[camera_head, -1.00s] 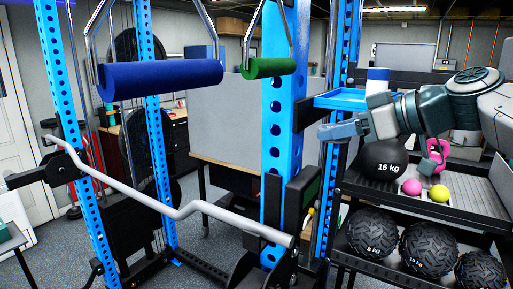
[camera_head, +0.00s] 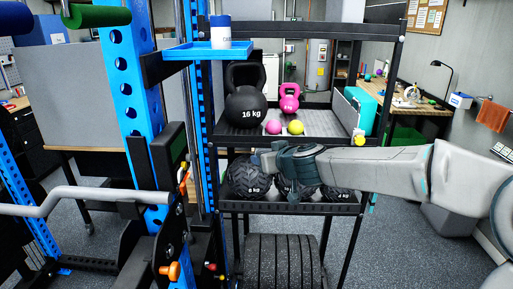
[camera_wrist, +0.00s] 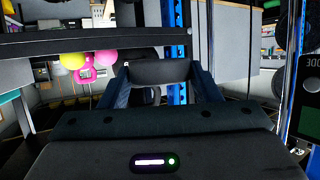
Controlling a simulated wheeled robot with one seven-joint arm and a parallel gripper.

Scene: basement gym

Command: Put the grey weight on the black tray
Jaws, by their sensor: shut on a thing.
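My gripper (camera_head: 262,160) is at the left end of my arm, in front of the rack's lower shelf in the head view. In the wrist view my gripper (camera_wrist: 163,84) has its two blue-grey fingers on either side of a dark grey block, the grey weight (camera_wrist: 160,72), and is shut on it. In the head view the weight is too small and covered to make out clearly. I cannot pick out a separate black tray for certain; the rack has black-framed shelves (camera_head: 345,140).
A blue tray (camera_head: 185,53) with a white-and-blue cup (camera_head: 220,36) juts from the blue upright. A 16 kg kettlebell (camera_head: 246,108), a pink kettlebell (camera_head: 289,100) and pink and yellow balls stand on the upper shelf. A grey bar (camera_head: 80,197) and blue post are at left.

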